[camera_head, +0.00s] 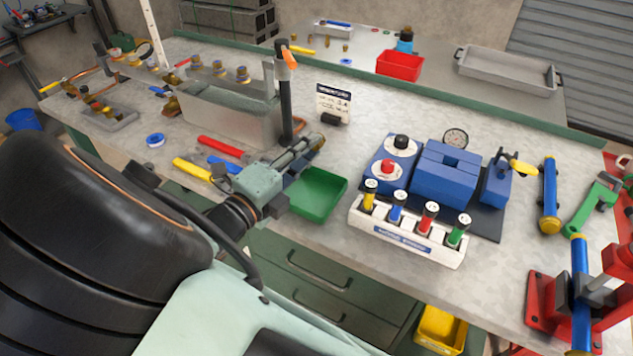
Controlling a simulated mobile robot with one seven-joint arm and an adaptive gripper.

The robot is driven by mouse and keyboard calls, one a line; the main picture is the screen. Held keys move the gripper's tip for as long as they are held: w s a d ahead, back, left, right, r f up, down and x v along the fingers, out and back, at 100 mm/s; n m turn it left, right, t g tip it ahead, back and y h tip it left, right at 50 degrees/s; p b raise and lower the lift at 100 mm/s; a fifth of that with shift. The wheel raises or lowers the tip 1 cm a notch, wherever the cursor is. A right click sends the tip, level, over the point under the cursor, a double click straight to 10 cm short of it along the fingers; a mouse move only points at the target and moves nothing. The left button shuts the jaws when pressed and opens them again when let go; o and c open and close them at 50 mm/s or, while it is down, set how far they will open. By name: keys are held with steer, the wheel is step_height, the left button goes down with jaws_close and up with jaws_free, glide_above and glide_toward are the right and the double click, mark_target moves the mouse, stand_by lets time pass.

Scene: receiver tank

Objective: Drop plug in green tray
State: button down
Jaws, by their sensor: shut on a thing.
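My gripper (308,147) reaches in from the lower left over the workbench. It is shut on a small brass-brown piece, the plug (317,140), at its fingertips. The fingers hide part of the plug. The green tray (323,207) lies on the bench near its front edge, just below and right of the gripper in the picture. The visible part of the tray is empty; my gripper covers its left side. The plug appears above and beyond the tray's far edge; its exact height cannot be told.
A grey tank (225,113) and a dark post with an orange top (285,95) stand behind the gripper. A white rack of colored plugs (407,240) and a blue gauge unit (445,175) stand right. Red and yellow tools (220,147) lie left.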

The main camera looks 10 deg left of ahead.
steer(key=shift+a+f+b, duration=0.1)
steer(key=shift+f+b, duration=2.9)
steer(key=shift+b, duration=0.9)
steer(key=c, duration=1.6)
jaws_free()
steer(key=v, duration=1.2)
steer(key=shift+r, duration=0.1)
